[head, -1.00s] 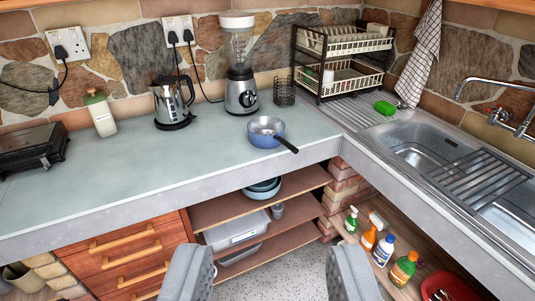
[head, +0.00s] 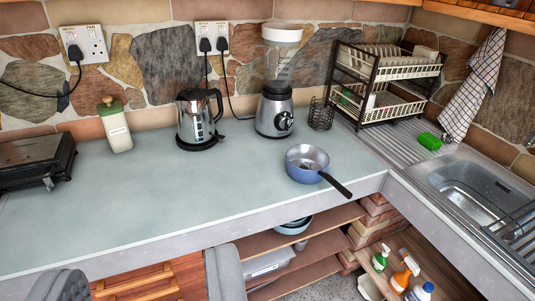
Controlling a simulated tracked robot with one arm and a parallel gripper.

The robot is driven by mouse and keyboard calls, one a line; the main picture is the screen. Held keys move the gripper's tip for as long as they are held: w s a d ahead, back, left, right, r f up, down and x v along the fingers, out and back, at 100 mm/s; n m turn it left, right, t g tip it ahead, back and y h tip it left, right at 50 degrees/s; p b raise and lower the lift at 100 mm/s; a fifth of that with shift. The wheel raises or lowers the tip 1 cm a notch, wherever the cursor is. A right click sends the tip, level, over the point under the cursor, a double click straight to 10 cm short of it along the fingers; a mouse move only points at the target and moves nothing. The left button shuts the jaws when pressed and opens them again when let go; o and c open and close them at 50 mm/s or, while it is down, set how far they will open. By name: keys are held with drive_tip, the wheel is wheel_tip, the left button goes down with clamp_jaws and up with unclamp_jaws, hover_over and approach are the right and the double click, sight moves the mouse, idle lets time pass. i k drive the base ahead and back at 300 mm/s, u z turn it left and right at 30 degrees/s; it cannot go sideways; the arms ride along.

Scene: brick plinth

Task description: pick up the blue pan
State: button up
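The blue pan (head: 303,174) stands upright on the grey-green countertop (head: 170,195), near its front edge and close to the inner corner. Its inside is silvery, and its black handle points down and right over the counter's edge. My gripper (head: 145,278) shows at the bottom left as two grey fingers set wide apart. It is open and empty, in front of the counter, to the left of the pan and apart from it. Nothing hides the pan.
A blender (head: 274,112) and a kettle (head: 200,122) stand behind and left of the pan. A dish rack (head: 388,92) stands behind it to the right, by the sink (head: 470,190). Shelves with bowls (head: 293,226) and spray bottles (head: 404,273) sit below.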

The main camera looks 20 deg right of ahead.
sight(306, 163)
drive_tip(key=z, duration=0.15)
drive_tip(key=i, duration=1.2)
drive_tip(key=z, duration=0.75)
